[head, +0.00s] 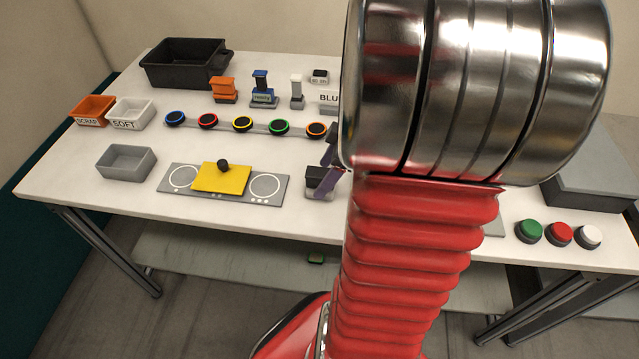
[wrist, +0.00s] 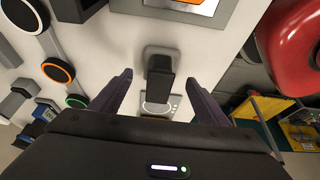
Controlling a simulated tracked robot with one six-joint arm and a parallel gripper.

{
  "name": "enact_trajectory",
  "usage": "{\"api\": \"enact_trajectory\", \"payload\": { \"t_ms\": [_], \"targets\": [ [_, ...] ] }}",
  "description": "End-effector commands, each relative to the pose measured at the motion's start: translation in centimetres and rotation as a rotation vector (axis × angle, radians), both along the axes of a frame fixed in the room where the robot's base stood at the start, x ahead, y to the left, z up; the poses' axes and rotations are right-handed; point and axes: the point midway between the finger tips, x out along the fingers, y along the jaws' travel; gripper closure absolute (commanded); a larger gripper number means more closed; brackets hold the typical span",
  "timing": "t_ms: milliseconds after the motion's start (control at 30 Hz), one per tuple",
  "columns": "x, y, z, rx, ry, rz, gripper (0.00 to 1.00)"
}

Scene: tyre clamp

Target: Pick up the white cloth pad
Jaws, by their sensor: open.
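I cannot pick out a white cloth pad for certain. A small white upright piece on a grey base (head: 297,90) stands at the back of the table in the head view. My gripper (head: 329,166) has purple fingers and is open near the middle of the table, partly hidden by my arm. In the wrist view my gripper (wrist: 158,77) has its fingers apart on either side of a dark upright block (wrist: 159,84). I cannot tell whether they touch it. My arm hides part of the table.
A yellow plate with a black knob (head: 222,178) lies on a grey panel (head: 263,199). A grey bin (head: 126,164), orange SCRAP bin (head: 92,110), white SOFT bin (head: 131,114) and black tray (head: 185,63) stand at left. Several coloured rings (head: 242,124) form a row.

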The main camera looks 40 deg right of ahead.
Motion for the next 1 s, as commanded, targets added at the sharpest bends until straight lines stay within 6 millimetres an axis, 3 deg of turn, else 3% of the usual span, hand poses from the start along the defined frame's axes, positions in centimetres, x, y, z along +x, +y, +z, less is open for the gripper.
{"api": "enact_trajectory", "payload": {
  "t_ms": [267, 833, 1000],
  "targets": [
    [0.9, 0.7, -3.0, 0.000, 0.000, 0.001, 0.31],
    [0.9, 0.7, -3.1, 0.000, 0.000, 0.001, 0.31],
    [0.9, 0.7, -3.1, 0.000, 0.000, 0.001, 0.43]
  ]
}}
